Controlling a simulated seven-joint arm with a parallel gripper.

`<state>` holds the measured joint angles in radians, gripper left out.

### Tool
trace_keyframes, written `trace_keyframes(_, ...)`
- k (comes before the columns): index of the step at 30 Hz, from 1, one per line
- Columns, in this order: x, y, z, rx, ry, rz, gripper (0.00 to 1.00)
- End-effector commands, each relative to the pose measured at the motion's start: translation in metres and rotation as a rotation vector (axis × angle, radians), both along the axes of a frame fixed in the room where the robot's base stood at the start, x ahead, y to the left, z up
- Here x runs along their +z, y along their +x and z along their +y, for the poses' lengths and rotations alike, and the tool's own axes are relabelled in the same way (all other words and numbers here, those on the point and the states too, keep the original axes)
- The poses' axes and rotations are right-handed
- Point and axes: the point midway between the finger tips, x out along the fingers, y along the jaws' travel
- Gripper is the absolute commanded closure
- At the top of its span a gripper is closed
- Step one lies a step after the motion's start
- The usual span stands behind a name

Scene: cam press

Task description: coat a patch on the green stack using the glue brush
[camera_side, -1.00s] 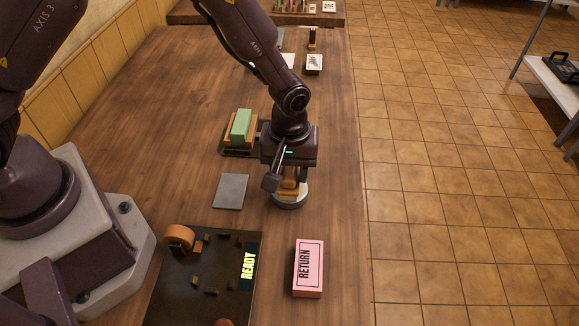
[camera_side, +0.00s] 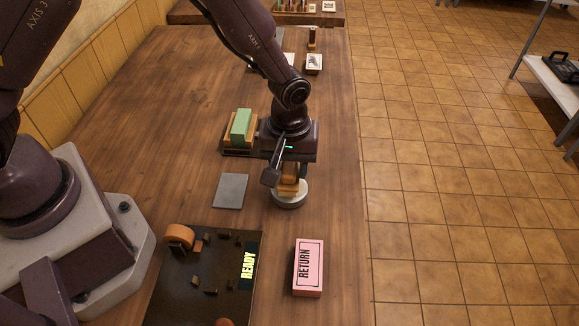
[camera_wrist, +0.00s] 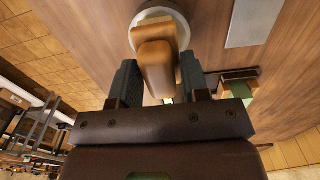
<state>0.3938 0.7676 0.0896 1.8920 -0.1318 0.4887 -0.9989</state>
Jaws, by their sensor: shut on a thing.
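My gripper (camera_wrist: 159,85) is shut on the wooden handle of the glue brush (camera_wrist: 155,62), whose orange-brown block sits between the two fingers in the wrist view. In the side view the brush (camera_side: 288,184) is partly hidden by my gripper (camera_side: 288,170). It is at the round white glue pot (camera_side: 290,201); I cannot tell whether the bristles are in it or just above. The green stack (camera_side: 241,126) stands in a wooden holder to the left of my gripper, and part of it shows at the right in the wrist view (camera_wrist: 238,90).
A grey flat plate (camera_side: 231,190) lies left of the pot. A dark board marked READY (camera_side: 205,285) and a pink RETURN block (camera_side: 308,268) are nearer the camera. White cards (camera_side: 314,63) lie at the far end. The table's right edge is close to the pot.

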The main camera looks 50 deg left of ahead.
Motion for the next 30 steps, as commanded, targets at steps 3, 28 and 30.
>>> trace_keyframes(3, 0.011, 0.0, 0.0, 0.0, -0.001, -0.003, 0.77)
trace_keyframes(28, 0.059, 0.0, 0.0, 0.0, -0.001, -0.001, 0.77)
trace_keyframes(30, 0.059, 0.0, 0.0, 0.0, -0.001, -0.001, 0.77)
